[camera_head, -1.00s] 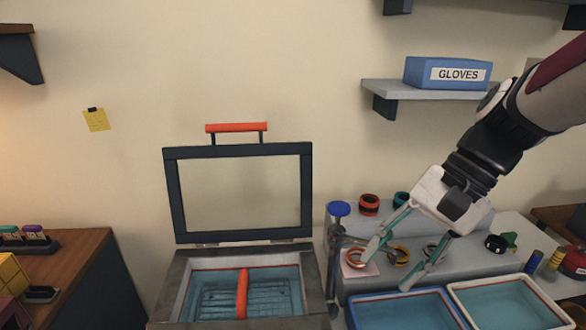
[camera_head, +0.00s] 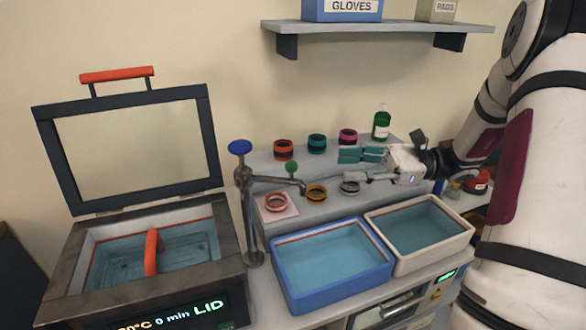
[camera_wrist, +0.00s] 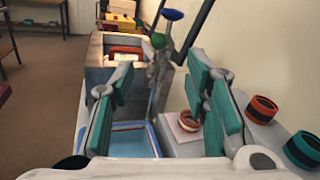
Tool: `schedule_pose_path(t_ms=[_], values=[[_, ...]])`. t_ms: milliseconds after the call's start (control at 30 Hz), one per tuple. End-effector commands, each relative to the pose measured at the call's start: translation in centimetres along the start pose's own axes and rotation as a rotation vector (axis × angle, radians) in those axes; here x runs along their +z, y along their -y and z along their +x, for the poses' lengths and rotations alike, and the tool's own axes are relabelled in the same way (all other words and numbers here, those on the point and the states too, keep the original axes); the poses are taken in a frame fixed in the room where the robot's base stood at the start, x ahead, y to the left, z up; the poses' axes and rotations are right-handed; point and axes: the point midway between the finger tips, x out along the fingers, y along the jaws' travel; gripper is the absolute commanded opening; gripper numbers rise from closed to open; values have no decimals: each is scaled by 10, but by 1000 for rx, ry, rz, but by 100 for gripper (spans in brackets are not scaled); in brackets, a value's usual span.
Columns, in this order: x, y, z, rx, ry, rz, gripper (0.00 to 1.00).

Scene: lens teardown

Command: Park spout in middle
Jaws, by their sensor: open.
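The tap's metal spout (camera_head: 268,180) reaches right from its upright post (camera_head: 250,225), between the lidded bath and the blue basin. Its end is near the back edge of the blue basin (camera_head: 335,262). A green ball knob (camera_head: 291,167) stands on the spout, and a blue knob (camera_head: 240,147) tops the post. My gripper (camera_head: 343,165) is open and empty, right of the green knob and apart from it, fingers pointing left. In the wrist view, the green knob (camera_wrist: 158,41) shows ahead between the open fingers, with the blue knob (camera_wrist: 173,14) behind.
The lidded bath (camera_head: 70,290) stands left with its lid up; a red handle lies inside. A white basin (camera_head: 455,245) stands right. Coloured rings, including a red one (camera_head: 284,149), sit on the stepped ledge. A green bottle (camera_head: 381,125) is behind my gripper; a shelf (camera_head: 390,28) hangs above.

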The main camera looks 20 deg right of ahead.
Motion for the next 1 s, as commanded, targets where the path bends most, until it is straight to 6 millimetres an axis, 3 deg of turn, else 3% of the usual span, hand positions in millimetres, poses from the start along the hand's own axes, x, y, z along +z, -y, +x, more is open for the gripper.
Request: schedule_pose_path(t_ms=[600, 800, 1000], values=[[1, -2, 111, 6, -1, -1, 42], [1, -2, 127, 4, -2, -1, 42], [0, -2, 130, 4, -3, -1, 42]])
